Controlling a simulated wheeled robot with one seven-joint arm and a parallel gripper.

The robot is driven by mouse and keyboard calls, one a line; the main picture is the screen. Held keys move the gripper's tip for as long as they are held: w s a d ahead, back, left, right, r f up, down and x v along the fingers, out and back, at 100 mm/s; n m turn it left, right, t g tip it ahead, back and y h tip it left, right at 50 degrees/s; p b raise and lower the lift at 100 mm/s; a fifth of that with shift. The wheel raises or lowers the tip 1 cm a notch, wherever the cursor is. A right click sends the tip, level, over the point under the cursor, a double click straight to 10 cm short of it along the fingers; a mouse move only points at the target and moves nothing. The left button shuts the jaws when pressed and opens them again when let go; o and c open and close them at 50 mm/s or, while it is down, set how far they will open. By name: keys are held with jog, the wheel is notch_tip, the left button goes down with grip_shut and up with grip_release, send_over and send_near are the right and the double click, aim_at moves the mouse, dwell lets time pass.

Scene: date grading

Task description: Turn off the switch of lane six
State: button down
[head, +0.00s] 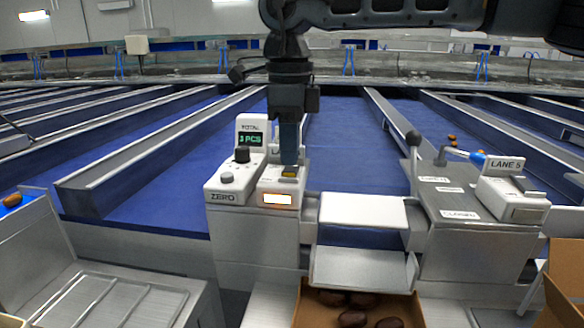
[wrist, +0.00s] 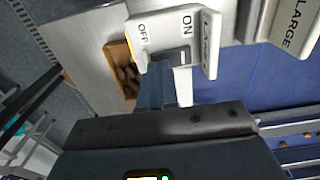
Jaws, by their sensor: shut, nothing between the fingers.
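A white switch box (head: 267,197) stands on the machine left of centre in the head view, with a lit lamp on its front. Its lane sign is mostly hidden behind my gripper (head: 289,163). In the wrist view the same switch box (wrist: 160,27) shows the words OFF and ON, with a grey rocker (wrist: 179,56) beside them. My gripper (wrist: 158,70) is shut and empty, its fingertips at the rocker and covering part of it. I cannot tell if they touch, or the rocker's position. The sign edge (wrist: 210,45) is too oblique to read fully.
A counter (head: 251,138) marked TOTAL and a ZERO panel (head: 222,189) stand left of the switch box. A LANE 5 sign (head: 506,164) and its box are at the right, near a lever (head: 413,140). A carton (head: 300,310) of dates is below. Blue lanes lie behind.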

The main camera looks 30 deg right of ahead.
aim_at(289, 171)
jog(key=shift+f+b, duration=0.45)
jog(key=shift+f, duration=0.35)
dwell(0.4)
jog(key=shift+r+p, duration=2.25)
jog(key=shift+r, duration=1.3)
